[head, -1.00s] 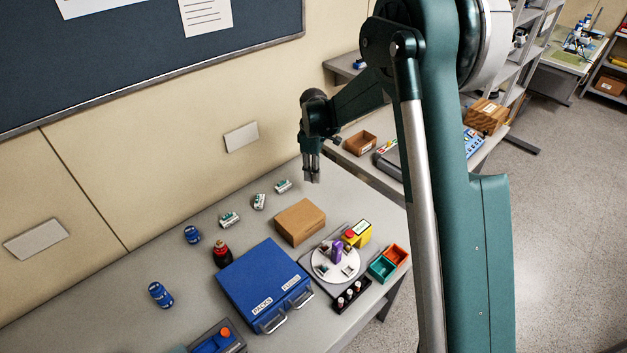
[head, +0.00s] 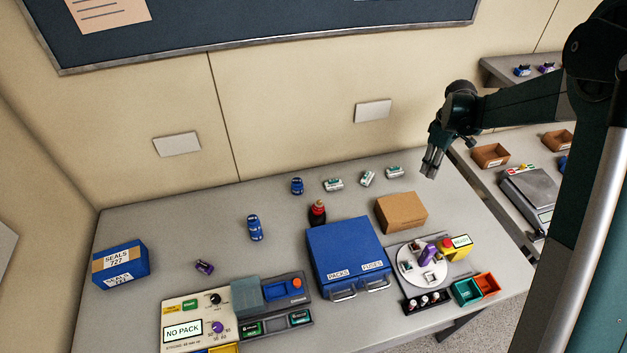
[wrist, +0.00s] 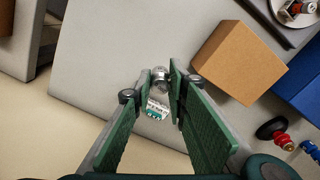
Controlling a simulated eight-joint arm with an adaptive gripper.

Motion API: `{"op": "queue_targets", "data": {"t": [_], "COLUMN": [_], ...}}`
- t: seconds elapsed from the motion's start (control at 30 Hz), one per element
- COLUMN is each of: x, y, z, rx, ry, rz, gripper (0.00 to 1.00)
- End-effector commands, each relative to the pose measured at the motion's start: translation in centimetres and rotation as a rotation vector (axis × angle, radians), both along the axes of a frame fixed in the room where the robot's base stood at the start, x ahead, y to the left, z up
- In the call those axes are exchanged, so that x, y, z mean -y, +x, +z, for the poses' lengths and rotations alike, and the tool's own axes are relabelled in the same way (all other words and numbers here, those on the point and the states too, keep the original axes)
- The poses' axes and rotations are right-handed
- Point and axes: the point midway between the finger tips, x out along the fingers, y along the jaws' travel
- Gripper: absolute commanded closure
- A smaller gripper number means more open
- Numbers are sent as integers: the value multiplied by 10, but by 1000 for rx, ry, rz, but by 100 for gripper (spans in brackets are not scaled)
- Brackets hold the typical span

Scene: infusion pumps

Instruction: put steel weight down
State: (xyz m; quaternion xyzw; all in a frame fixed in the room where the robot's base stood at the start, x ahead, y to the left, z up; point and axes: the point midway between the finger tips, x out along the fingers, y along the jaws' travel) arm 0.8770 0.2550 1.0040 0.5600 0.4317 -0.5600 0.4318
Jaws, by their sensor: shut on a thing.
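The steel weight (wrist: 161,75) is a small, shiny rounded piece between my fingertips in the wrist view. My gripper (wrist: 160,80) is shut on it. In the head view my gripper (head: 430,170) points down over the back right part of the grey table (head: 350,185), right of the small white-and-green packs. I cannot make out the weight apart from the fingertips there. A white-and-green pack (wrist: 156,110) shows just past the weight in the wrist view. The gap between fingertips and tabletop is hard to judge.
A cardboard box (head: 402,212) stands near my gripper, with a blue case (head: 348,255) left of it. A white round tray (head: 421,265) and teal and orange bins (head: 467,291) are at the front right. A second table with a scale (head: 530,195) is to the right.

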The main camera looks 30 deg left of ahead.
Motion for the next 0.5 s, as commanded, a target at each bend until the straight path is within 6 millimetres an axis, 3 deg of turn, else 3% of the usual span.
{"op": "queue_targets", "data": {"t": [0.27, 0.5], "x": [-13, -59], "y": [-3, -16], "z": [0, 0], "rx": [0, 0], "ry": [0, 0], "rz": [4, 16], "gripper": [99, 99]}}
